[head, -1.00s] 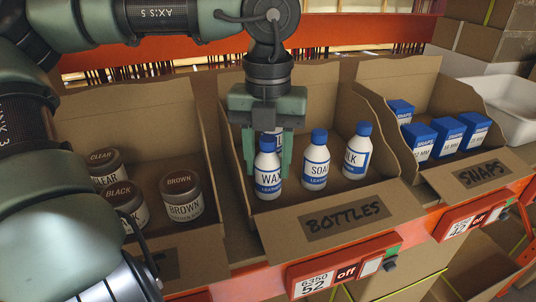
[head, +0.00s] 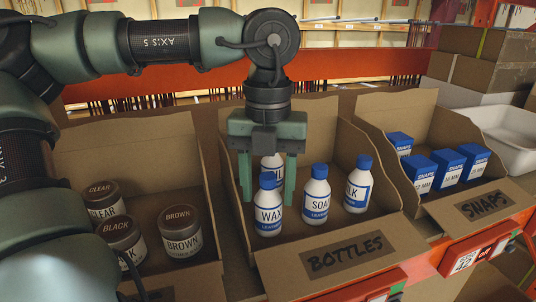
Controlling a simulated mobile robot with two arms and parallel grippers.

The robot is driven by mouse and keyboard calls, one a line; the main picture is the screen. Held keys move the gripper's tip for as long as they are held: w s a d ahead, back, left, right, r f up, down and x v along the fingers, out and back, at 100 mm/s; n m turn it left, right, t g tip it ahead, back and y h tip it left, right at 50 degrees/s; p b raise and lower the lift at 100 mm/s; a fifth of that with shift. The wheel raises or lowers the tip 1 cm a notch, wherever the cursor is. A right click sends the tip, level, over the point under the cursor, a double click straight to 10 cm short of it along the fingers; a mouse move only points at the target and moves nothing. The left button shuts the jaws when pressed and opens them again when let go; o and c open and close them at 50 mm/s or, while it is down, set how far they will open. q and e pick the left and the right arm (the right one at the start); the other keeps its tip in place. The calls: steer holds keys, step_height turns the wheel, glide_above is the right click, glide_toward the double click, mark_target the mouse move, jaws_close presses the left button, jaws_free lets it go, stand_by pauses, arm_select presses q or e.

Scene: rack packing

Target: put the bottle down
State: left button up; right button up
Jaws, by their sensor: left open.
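The cardboard box marked BOTTLES (head: 347,254) holds several white bottles with blue caps. The WAX bottle (head: 268,217) stands at the front left, the SOAP bottle (head: 317,203) in the middle, and a bottle reading about MILK (head: 357,188) at the right. Another bottle (head: 271,165) stands behind the WAX bottle, partly hidden by it and by my gripper. My left gripper (head: 268,192) points down into this box. My right gripper is not seen.
A box at the left holds brown-lidded jars marked CLEAR (head: 103,203), BLACK (head: 121,242) and BROWN (head: 180,231). The SNAPS box (head: 484,203) at the right holds several blue cartons (head: 447,166). A white tray (head: 510,140) stands beyond it. Cardboard walls divide the boxes.

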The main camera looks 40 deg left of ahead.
arm_select(q)
step_height(320, 180, up, 10)
steer(key=shift+d+r+b, duration=0.1)
steer(key=shift+b, duration=0.8)
